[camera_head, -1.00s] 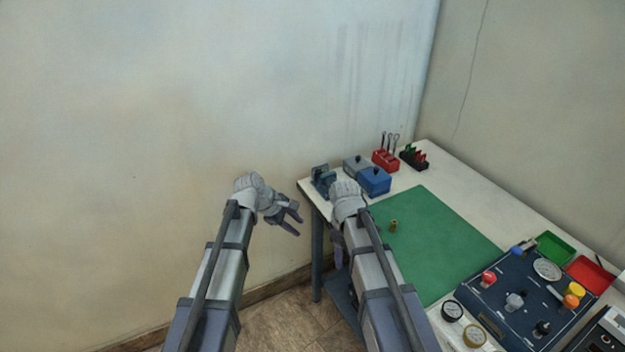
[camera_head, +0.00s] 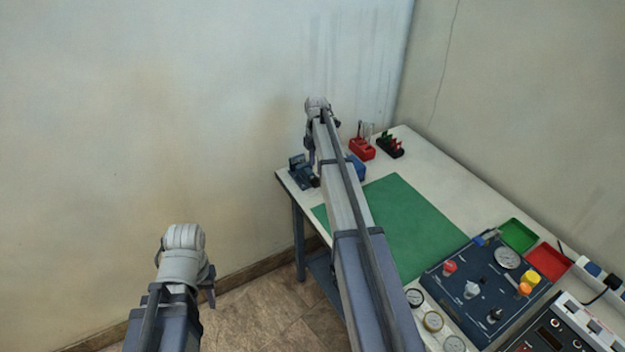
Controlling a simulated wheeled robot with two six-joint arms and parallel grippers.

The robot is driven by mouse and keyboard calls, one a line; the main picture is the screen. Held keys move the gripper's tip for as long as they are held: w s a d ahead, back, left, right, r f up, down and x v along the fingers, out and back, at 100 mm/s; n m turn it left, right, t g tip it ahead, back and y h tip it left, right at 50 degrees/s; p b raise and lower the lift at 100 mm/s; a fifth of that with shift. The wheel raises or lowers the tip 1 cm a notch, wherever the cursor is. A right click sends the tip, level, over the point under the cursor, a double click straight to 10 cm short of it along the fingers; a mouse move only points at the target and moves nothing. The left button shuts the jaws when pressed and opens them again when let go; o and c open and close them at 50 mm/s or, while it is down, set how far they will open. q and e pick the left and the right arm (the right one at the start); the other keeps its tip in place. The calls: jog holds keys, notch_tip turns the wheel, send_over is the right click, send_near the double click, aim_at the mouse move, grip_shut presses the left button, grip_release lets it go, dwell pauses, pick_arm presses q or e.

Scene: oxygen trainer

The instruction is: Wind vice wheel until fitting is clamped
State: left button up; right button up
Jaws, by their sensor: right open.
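The vice (camera_head: 301,174), small and dark blue-grey, stands at the far left corner of the table. Its wheel and jaws are too small and partly covered to make out. My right arm reaches across the table, and my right gripper (camera_head: 310,152) is open, pointing down just above or beside the vice; I cannot tell whether it touches. The brass fitting is not visible; my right arm covers part of the green mat. My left gripper (camera_head: 209,287) is low, left of the table over the floor, mostly hidden behind its wrist.
The green mat (camera_head: 415,225) covers the table's middle. A blue box (camera_head: 356,168) is partly behind my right arm. Red (camera_head: 362,149) and black (camera_head: 390,146) tool racks stand at the back. The control panel (camera_head: 485,290), gauges (camera_head: 433,321) and green (camera_head: 517,235) and red (camera_head: 548,262) trays fill the right.

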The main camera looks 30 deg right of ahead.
aim_at(316, 178)
notch_tip(316, 178, down, 8)
jog(key=b, duration=0.7)
jog(key=shift+r, duration=0.2)
jog(key=shift+r, duration=0.1)
grip_shut()
